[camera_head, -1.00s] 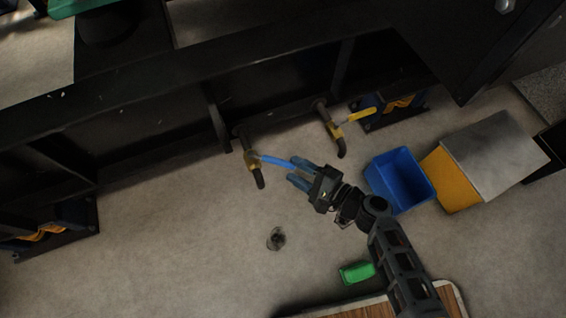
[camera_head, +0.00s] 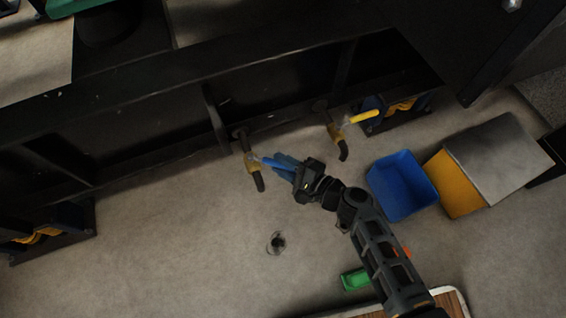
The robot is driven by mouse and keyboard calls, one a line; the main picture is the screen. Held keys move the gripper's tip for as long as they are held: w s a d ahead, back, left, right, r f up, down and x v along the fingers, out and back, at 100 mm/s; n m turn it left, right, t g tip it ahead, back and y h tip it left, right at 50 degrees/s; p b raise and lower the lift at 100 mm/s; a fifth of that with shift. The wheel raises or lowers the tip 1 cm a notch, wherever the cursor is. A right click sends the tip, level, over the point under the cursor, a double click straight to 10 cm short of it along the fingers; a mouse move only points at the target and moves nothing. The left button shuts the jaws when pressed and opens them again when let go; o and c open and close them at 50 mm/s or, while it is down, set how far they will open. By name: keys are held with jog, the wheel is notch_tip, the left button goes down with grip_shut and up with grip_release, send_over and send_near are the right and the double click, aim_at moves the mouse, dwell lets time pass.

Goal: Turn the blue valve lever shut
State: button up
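The blue valve lever (camera_head: 268,162) sticks out to the right from a brass valve (camera_head: 251,161) on a dark, downturned pipe at the front of the black frame. My gripper (camera_head: 284,167) is at the outer end of this lever, with its blue-grey fingers pointing left along it. The fingers overlap the lever's end in this view. Whether they are pressed on it or still apart is too small to tell.
A second valve with a yellow lever (camera_head: 364,116) is to the upper right. A blue bin (camera_head: 402,186) and a yellow box with a grey top (camera_head: 493,160) stand at right. A green object (camera_head: 355,279) lies below. A floor drain (camera_head: 276,243) is in the open floor.

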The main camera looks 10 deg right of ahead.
grip_shut()
jog(key=shift+w, duration=0.1)
jog(key=shift+w+d+n+g+y+b, duration=0.15)
jog(key=shift+w+n+g+y+b, duration=0.8)
jog(key=shift+n+g, duration=0.5)
jog(key=shift+w+d+n+g+y+b, duration=0.15)
jog(key=shift+w+n+g+y+b, duration=0.55)
jog(key=shift+w+n+g, duration=0.7)
jog(key=shift+w+d+n+g+y+b, duration=0.15)
jog(key=shift+w+n+g+y+b, duration=0.65)
jog(key=shift+g, duration=1.05)
jog(key=shift+s+n, duration=0.15)
jog(key=shift+n, duration=0.3)
jog(key=o, duration=0.5)
grip_release()
